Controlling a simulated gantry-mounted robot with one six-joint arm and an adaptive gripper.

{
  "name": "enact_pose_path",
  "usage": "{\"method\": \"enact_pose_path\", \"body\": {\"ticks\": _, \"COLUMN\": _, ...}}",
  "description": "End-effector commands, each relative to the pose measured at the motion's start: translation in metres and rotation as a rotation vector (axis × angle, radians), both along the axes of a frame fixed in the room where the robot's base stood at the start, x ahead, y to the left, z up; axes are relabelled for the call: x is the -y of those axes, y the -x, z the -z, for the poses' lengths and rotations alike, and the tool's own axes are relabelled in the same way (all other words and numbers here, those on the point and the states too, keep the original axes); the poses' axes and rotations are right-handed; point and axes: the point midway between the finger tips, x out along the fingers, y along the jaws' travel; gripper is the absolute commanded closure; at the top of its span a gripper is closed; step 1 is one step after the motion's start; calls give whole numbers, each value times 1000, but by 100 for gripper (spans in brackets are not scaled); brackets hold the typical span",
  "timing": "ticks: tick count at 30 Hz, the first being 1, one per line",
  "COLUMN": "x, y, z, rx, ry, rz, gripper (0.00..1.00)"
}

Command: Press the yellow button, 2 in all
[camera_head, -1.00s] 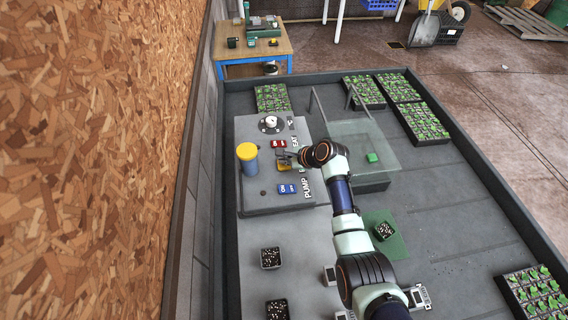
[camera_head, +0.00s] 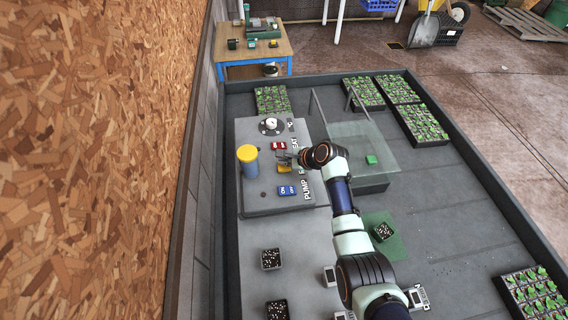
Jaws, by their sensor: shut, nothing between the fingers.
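The yellow button (camera_head: 284,169) is on the grey control panel (camera_head: 262,207), between a red switch (camera_head: 279,146) and a blue switch (camera_head: 286,190). My gripper (camera_head: 283,158) is shut and empty. Its tips are just above the yellow button in the picture, toward the red switch. My wrist comes in from the right and hides part of the panel's lettering. I cannot tell whether the fingertips touch the button.
A blue cylinder with a yellow lid (camera_head: 247,157) stands on the panel left of the button. A white knob (camera_head: 270,123) is at the panel's far end. A clear cover (camera_head: 362,148) stands to the right. Small soil pots (camera_head: 271,258) sit nearer me.

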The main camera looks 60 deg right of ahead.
Motion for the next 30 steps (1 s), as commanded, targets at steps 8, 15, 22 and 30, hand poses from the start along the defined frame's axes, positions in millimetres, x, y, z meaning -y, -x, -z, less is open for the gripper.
{"method": "enact_pose_path", "body": {"ticks": 8, "x": 0, "y": 0, "z": -7, "rx": 0, "ry": 0, "rz": 0, "gripper": 100}}
{"method": "enact_pose_path", "body": {"ticks": 15, "x": 0, "y": 0, "z": -11, "rx": 1, "ry": 1, "rz": 1, "gripper": 100}}
{"method": "enact_pose_path", "body": {"ticks": 22, "x": 0, "y": 0, "z": -34, "rx": 1, "ry": 1, "rz": 1, "gripper": 100}}
{"method": "enact_pose_path", "body": {"ticks": 30, "x": 0, "y": 0, "z": -58, "rx": 0, "ry": 1, "rz": 0, "gripper": 100}}
